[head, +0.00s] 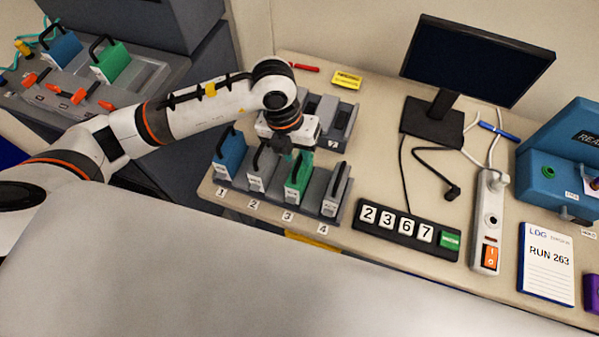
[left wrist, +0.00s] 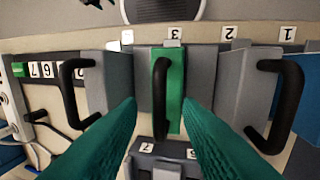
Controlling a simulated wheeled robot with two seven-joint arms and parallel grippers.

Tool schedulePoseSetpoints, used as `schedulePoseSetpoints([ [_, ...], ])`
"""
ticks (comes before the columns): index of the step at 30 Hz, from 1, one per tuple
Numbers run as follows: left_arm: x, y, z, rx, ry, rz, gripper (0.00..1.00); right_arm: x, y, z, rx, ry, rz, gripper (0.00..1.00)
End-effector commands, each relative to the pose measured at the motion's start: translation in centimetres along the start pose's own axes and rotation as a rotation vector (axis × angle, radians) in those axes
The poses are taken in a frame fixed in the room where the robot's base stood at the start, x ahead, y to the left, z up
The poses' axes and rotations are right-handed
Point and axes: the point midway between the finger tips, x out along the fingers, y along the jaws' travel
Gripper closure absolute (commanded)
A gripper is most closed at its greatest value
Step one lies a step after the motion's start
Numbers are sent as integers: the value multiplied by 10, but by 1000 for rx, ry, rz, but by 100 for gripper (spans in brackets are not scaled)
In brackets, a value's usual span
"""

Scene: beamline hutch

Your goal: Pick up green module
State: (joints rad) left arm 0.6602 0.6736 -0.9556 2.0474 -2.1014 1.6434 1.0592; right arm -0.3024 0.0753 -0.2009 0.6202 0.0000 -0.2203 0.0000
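A green module (head: 297,177) with a black handle stands in slot 3 of the grey rack on the table. In the left wrist view the green module (left wrist: 175,75) is in the middle, with its black handle (left wrist: 160,95) facing the camera. My left gripper (head: 284,152) points down just above this module in the head view. Its two teal fingers (left wrist: 160,102) are open, one on each side of the handle, with gaps; contact does not show. Another green module (head: 112,62) with a black handle stands on the grey fixture at far left. My right gripper is not in view.
A blue module (head: 229,155) in slot 1 and grey modules in slots 2 (head: 258,172) and 4 (head: 338,190) flank it closely. Behind is another dark rack (head: 340,120). A digit display (head: 407,232), a monitor (head: 470,60) and a power strip (head: 487,220) stand to the right.

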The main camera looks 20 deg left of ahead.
Motion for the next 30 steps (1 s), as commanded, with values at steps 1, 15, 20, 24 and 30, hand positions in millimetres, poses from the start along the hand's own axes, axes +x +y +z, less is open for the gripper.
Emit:
schedulePoseSetpoints([
  [1, 5, 1, 2, -2, -6, 0, 68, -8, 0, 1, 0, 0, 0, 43],
  [15, 31, 0, 0, 0, 0, 1, 73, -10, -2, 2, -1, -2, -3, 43],
  [20, 31, 0, 0, 0, 0, 1, 99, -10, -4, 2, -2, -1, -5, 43],
  [24, 30, 0, 0, 0, 1, 2, 100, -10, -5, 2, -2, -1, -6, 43],
  [30, 29, 1, 0, 0, 2, 2, 100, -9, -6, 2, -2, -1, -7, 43],
])
